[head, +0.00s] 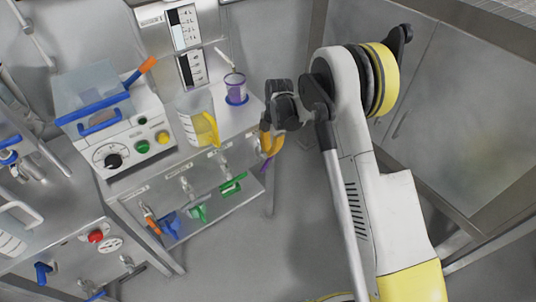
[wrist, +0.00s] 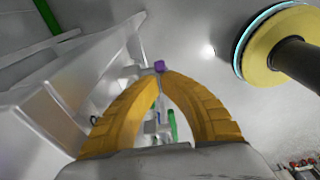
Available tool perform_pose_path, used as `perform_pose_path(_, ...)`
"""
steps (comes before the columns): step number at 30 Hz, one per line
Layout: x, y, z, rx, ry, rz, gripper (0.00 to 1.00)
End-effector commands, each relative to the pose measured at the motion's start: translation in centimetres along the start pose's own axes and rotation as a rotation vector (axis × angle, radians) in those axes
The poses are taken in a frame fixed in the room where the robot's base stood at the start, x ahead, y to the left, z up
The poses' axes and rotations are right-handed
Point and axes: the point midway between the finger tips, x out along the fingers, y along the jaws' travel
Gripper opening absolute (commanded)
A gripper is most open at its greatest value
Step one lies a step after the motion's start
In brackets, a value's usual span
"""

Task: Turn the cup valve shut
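The front panel (head: 208,203) of the bench carries a row of small valves with coloured handles; their labels are too small to read, so I cannot tell for sure which one is the cup valve. A purple handle (head: 265,167) shows at the panel's right end, mostly hidden by my gripper (head: 268,155). In the wrist view, a small purple block (wrist: 159,66) sits right at the tips of my gripper (wrist: 162,76). The yellow fingers come together at their tips; I cannot tell whether they touch the purple part. A purple cup (head: 235,90) stands on the bench top above.
Green handles (head: 233,184) and a blue handle (head: 170,223) sit left along the panel. A yellow-handled jug (head: 197,119) and a control box (head: 125,130) stand on the bench. Grey cabinets (head: 450,110) line the right; open floor (head: 300,220) lies between.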

Motion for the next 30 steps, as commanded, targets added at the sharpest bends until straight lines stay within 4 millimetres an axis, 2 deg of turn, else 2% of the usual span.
perform_pose_path(30, 0.3, 0.4, 2.2, 0.001, 0.0, 0.0, 0.0)
